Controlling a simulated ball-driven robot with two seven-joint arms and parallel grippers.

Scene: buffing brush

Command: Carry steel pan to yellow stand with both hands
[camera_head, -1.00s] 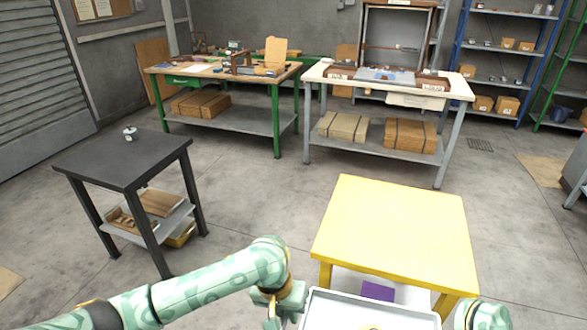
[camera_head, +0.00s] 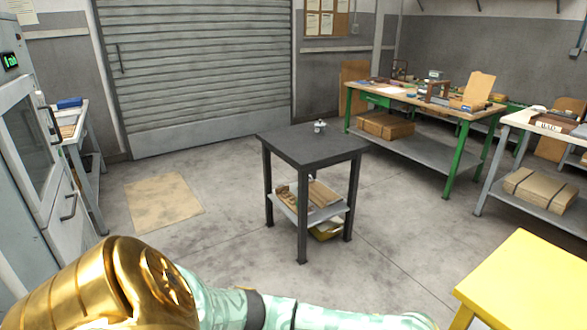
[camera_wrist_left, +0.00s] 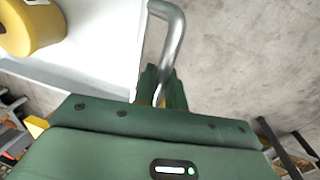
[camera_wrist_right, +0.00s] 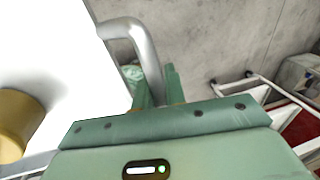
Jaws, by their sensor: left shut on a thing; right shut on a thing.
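The steel pan shows pale grey in the left wrist view (camera_wrist_left: 90,50) and nearly white in the right wrist view (camera_wrist_right: 50,50). My left gripper (camera_wrist_left: 163,88) is shut on the pan's bent metal handle (camera_wrist_left: 172,35). My right gripper (camera_wrist_right: 152,88) is shut on the handle (camera_wrist_right: 140,40) at its side. A yellow round object sits in the pan, partly cut off, in the left wrist view (camera_wrist_left: 30,25) and right wrist view (camera_wrist_right: 18,125). The yellow stand (camera_head: 530,285) is at the lower right of the head view, partly cut off. Pan and grippers are outside the head view.
A black table (camera_head: 310,148) with a small item on top stands mid-room. A green-legged workbench (camera_head: 425,105) and a white-topped bench (camera_head: 540,125) stand behind at right. A grey cabinet (camera_head: 35,150) is at left. Open floor (camera_head: 215,240) lies left of the black table.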

